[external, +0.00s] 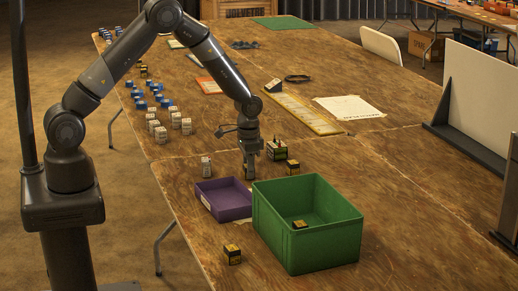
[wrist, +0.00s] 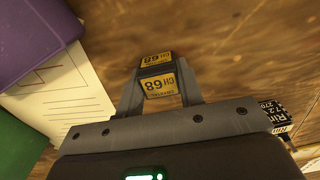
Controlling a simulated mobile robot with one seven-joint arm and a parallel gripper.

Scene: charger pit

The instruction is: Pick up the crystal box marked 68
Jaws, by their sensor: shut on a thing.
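The crystal box marked 68 (wrist: 158,82) is small, with yellow labels reading CH 68 on two faces. It sits between the two fingers of my gripper (wrist: 160,92) in the wrist view, and the gripper is shut on it. In the external view my gripper (external: 249,174) points straight down, low over the wooden table, just behind the green crate and right of the purple tray. The box is hard to make out there. I cannot tell whether it touches the table.
The green crate (external: 308,254) holds a small yellow-black box (external: 299,224). The purple tray (external: 225,202) is beside it. Similar boxes stand at the front (external: 232,255) and right of my gripper (external: 293,167), near a larger dark battery-like block (external: 276,150). Table space at right is clear.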

